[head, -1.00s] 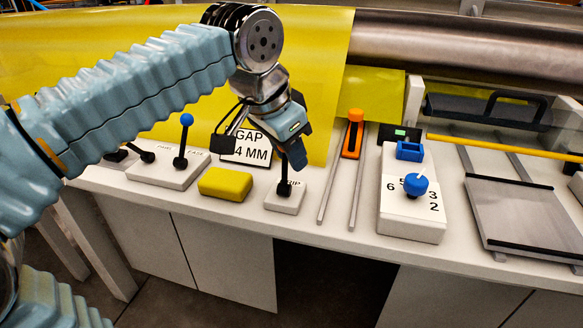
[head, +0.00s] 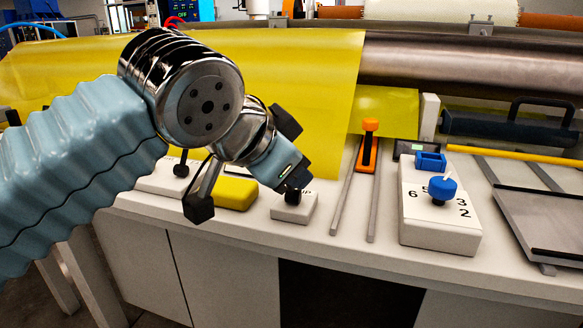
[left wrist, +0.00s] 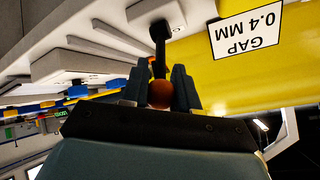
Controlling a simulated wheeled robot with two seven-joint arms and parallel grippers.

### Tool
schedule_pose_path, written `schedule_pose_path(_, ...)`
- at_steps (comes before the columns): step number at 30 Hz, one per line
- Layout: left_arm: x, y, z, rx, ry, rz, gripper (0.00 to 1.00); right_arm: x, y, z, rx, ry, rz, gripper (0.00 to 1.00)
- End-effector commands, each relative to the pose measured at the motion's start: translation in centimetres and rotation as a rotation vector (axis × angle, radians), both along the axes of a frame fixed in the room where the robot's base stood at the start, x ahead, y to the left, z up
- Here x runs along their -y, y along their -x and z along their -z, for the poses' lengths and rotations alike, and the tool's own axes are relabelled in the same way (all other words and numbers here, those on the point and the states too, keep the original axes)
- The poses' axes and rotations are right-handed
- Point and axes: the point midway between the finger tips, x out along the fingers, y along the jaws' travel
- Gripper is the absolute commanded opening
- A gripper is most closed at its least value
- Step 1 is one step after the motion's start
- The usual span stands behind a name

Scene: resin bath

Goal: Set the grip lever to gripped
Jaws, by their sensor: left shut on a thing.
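The grip lever stands on a small white base (head: 293,208) at the front of the bench in the head view, its label partly covered. In the left wrist view its black stem (left wrist: 159,45) runs to a reddish-brown knob (left wrist: 160,94) between my two dark fingers. My left gripper (head: 297,181) is shut on the lever at its knob, and it also shows in the left wrist view (left wrist: 162,85). The gripper hides most of the lever in the head view, so its exact tilt is hard to tell. My right gripper is not in view.
A yellow block (head: 236,194) lies left of the base. An orange slider (head: 368,148) and metal rails are to its right, then a white dial box (head: 440,228) with a blue knob (head: 442,187). A gap sign (left wrist: 245,30) stands near the yellow sheet (head: 320,85).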

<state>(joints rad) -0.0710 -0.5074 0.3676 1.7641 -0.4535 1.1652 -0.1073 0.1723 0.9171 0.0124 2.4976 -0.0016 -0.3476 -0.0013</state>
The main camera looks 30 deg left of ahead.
Motion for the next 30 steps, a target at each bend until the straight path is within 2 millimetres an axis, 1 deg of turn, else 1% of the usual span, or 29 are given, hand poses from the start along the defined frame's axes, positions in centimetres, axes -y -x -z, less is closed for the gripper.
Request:
schedule_pose_path(4, 0.17, 0.28, 0.13, -0.003, 0.0, 0.002, 0.0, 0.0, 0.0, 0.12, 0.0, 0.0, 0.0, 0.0)
schedule_pose_path(17, 0.22, 0.32, 0.18, -0.005, 0.001, 0.004, 0.0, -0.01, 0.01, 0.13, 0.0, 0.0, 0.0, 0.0)
schedule_pose_path(18, 0.22, 0.31, 0.19, -0.005, 0.001, 0.004, 0.3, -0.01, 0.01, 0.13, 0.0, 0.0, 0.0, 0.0)
schedule_pose_path(22, 0.19, 0.29, 0.18, -0.004, 0.0, 0.003, 0.5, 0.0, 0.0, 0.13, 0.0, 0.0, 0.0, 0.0)
schedule_pose_path(23, 0.17, 0.28, 0.18, -0.004, 0.0, 0.003, 0.54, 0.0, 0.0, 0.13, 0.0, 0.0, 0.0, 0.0)
schedule_pose_path(30, 0.12, 0.24, 0.15, -0.003, 0.0, 0.001, 0.54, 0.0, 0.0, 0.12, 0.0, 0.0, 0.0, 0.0)
